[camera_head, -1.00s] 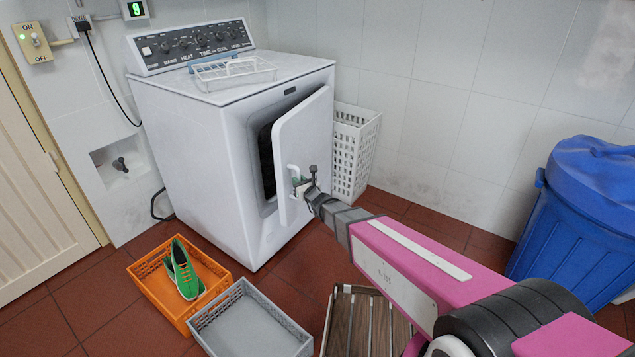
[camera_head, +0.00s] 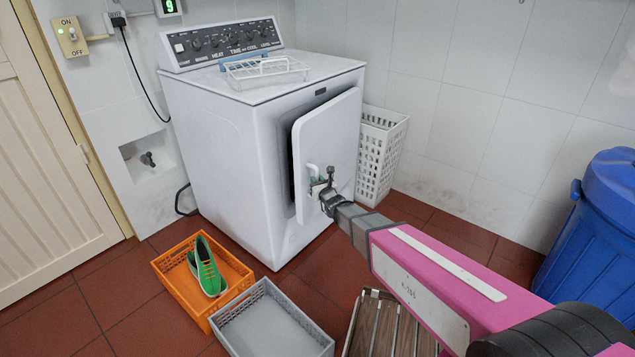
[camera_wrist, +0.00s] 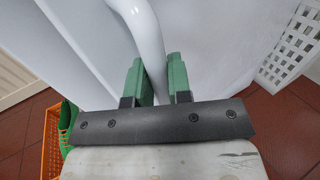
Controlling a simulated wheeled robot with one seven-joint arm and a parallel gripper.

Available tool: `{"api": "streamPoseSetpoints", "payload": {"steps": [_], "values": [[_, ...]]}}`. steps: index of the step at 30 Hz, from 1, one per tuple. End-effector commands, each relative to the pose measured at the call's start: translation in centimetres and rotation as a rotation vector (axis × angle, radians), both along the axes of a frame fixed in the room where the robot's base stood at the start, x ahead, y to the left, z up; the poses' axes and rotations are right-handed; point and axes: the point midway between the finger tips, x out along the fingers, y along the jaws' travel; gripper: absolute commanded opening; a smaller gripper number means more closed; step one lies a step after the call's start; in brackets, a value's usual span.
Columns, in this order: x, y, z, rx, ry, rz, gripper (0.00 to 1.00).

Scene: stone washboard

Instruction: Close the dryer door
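The white dryer (camera_head: 225,150) stands against the back wall. Its door (camera_head: 330,140) is hinged at the right and stands ajar, with a dark gap along its left edge. A white curved handle (camera_wrist: 146,35) sits on the door, and it also shows in the head view (camera_head: 312,171). My gripper (camera_head: 322,188) is at the handle on the door's lower left. In the wrist view, the green fingers of my gripper (camera_wrist: 160,85) stand on either side of the handle, which fills the gap between them. The exact contact is partly hidden.
An orange crate (camera_head: 170,275) holding a green shoe (camera_head: 207,266) and a grey crate (camera_head: 265,325) stand on the floor in front. A wooden slatted piece (camera_head: 385,325) is below my arm. A white basket (camera_head: 378,160) stands right of the dryer, a blue bin (camera_head: 595,235) farther right.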

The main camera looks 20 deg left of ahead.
Motion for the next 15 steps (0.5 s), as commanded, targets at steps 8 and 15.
{"api": "streamPoseSetpoints", "payload": {"steps": [8, 15], "values": [[0.03, -0.02, 0.01, -0.001, -0.001, 0.000, 0.43], [-0.47, -0.48, 0.03, 0.000, 0.000, 0.000, 0.43]]}}
